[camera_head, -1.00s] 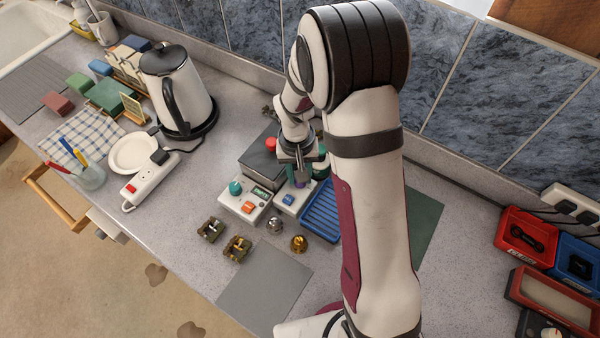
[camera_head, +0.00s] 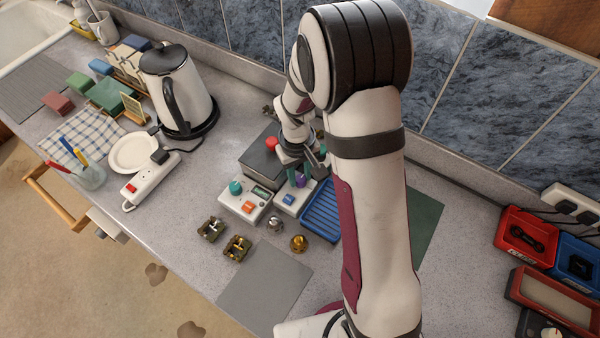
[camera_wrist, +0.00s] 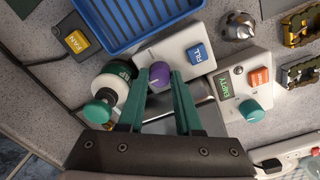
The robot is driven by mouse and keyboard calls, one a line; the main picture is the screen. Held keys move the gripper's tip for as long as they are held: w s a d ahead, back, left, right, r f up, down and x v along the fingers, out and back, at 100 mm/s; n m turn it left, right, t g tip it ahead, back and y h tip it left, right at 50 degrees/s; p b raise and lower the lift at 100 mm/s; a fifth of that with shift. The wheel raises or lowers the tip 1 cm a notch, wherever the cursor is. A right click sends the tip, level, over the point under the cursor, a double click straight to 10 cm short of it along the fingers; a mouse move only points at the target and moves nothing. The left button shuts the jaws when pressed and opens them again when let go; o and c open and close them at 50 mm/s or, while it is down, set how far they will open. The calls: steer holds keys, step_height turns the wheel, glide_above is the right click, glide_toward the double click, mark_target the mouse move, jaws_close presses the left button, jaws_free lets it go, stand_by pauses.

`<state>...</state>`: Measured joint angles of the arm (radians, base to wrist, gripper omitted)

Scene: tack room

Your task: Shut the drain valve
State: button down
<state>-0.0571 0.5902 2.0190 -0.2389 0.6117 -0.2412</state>
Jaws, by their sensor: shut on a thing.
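A purple knob (camera_wrist: 160,77) stands on a white box (camera_wrist: 188,48) with a blue button (camera_wrist: 197,53); it looks like the drain valve, though I see no label naming it. My gripper (camera_wrist: 161,78) has its teal fingers on either side of the knob and is shut on it. A pale mark shows on the knob's top. In the head view the purple knob (camera_head: 300,181) shows below my gripper (camera_head: 303,176), partly hidden by the fingers and wrist.
A box with a lit display and teal knob (camera_wrist: 251,112) stands beside it. A blue ribbed tray (camera_wrist: 135,18), a yellow button (camera_wrist: 77,41) and a teal-capped white fitting (camera_wrist: 108,85) are close by. A grey mat (camera_head: 264,285) lies clear in front.

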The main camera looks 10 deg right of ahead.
steer(key=c, duration=0.9)
jaws_free()
steer(key=shift+o, duration=0.2)
step_height(320, 180, up, 16)
steer(key=shift+a, duration=0.35)
steer(key=shift+f, duration=0.1)
steer(key=s+a+r+m+y, duration=0.1)
steer(key=s+m, duration=0.7)
steer(key=s, duration=1.5)
steer(key=shift+s+a+r+y, duration=0.15)
steer(key=shift+a+r+y, duration=0.25)
steer(key=shift+y, duration=0.2)
